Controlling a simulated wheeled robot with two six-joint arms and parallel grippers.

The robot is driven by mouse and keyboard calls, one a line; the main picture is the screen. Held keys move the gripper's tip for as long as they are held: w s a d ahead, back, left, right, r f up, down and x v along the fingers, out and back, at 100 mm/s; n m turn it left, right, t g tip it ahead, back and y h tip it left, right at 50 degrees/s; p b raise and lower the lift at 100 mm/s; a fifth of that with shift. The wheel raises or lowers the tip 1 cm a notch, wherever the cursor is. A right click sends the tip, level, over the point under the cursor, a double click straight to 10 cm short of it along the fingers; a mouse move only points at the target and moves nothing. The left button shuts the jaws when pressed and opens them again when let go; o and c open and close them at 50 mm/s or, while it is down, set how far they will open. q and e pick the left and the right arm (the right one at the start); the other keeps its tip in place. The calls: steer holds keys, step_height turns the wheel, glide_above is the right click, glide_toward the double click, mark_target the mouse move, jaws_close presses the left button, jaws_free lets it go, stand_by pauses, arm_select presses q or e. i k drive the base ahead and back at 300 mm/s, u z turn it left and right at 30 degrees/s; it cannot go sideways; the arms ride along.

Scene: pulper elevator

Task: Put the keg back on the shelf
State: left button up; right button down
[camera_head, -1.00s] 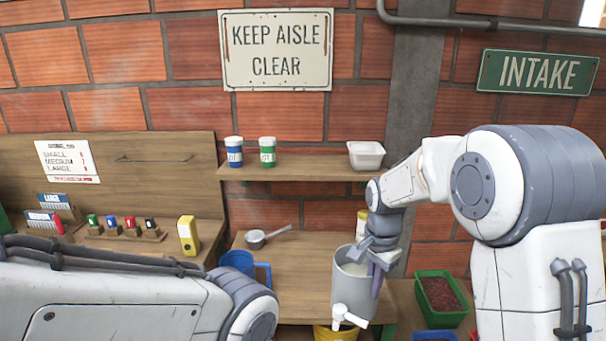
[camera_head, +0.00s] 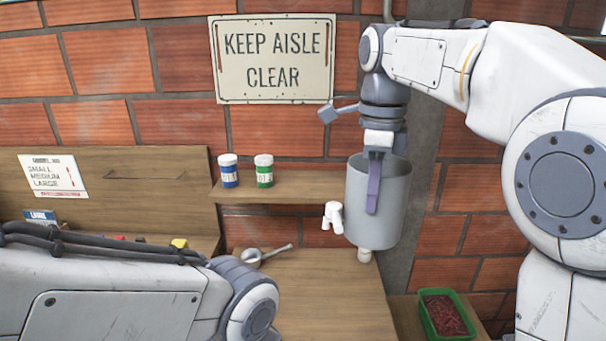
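The keg (camera_head: 391,215) is a grey open-topped cylinder with a white spigot (camera_head: 333,217) on its left side. It hangs upright, clear of the table, in front of the right end of the wooden wall shelf (camera_head: 290,190). My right gripper (camera_head: 373,184) comes down from above and is shut on the keg's rim. One purple finger lies against the outside of the near wall; the other finger is hidden. My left arm crosses the lower left, and its gripper is out of view.
A blue-and-white jar (camera_head: 228,171) and a green-and-white jar (camera_head: 264,171) stand on the shelf's left part. A metal scoop (camera_head: 252,257) lies on the wooden table (camera_head: 320,300). A pale container (camera_head: 364,256) shows just below the keg. A green crate (camera_head: 446,316) stands lower right.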

mark_target(311, 183)
steer(key=i, duration=1.15)
